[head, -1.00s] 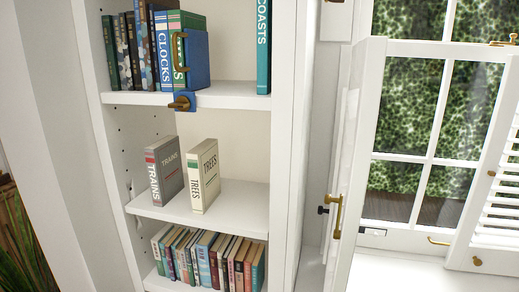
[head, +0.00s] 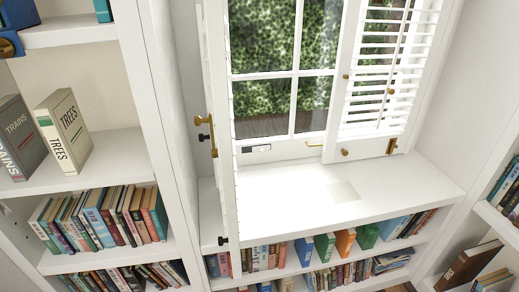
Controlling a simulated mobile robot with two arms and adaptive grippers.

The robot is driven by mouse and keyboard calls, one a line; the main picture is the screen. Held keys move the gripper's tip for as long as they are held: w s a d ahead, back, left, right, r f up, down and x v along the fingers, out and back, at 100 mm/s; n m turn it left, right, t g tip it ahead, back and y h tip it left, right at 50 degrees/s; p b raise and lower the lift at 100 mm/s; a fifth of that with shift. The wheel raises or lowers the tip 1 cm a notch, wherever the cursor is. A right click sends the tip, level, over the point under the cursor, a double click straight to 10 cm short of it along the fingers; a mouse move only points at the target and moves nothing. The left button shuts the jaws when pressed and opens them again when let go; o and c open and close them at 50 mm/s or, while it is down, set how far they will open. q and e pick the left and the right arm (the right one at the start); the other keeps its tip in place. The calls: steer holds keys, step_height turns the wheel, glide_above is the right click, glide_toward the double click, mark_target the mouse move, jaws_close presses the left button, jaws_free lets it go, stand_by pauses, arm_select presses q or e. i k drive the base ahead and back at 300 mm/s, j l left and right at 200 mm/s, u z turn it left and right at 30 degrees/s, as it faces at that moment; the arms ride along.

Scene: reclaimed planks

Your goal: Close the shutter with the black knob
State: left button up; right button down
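A white shutter (head: 219,90) stands open at the left side of the window, seen nearly edge-on. A small black fitting (head: 222,240) shows at its lower end. Another small dark fitting (head: 203,137) sits beside a brass handle (head: 211,134) higher up. I cannot tell for sure which dark fitting is the black knob. A second, louvered shutter (head: 385,80) covers the right part of the window and has brass knobs (head: 345,152). Neither of my grippers is in view.
The window (head: 285,60) has a broad white sill (head: 300,205), mostly bare, with a pale square patch. Book-filled shelves run below it. A white bookcase (head: 150,90) stands at the left, close to the open shutter. Another bookcase (head: 496,220) stands at the right.

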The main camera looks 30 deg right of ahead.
mark_target(216, 47)
steer(key=i+j+z, duration=0.25)
steer(key=z, duration=0.25)
steer(key=i+j+z, duration=0.15)
steer(key=j+z, duration=0.35)
steer(key=k+l+z, duration=0.1)
steer(key=k, duration=0.1)
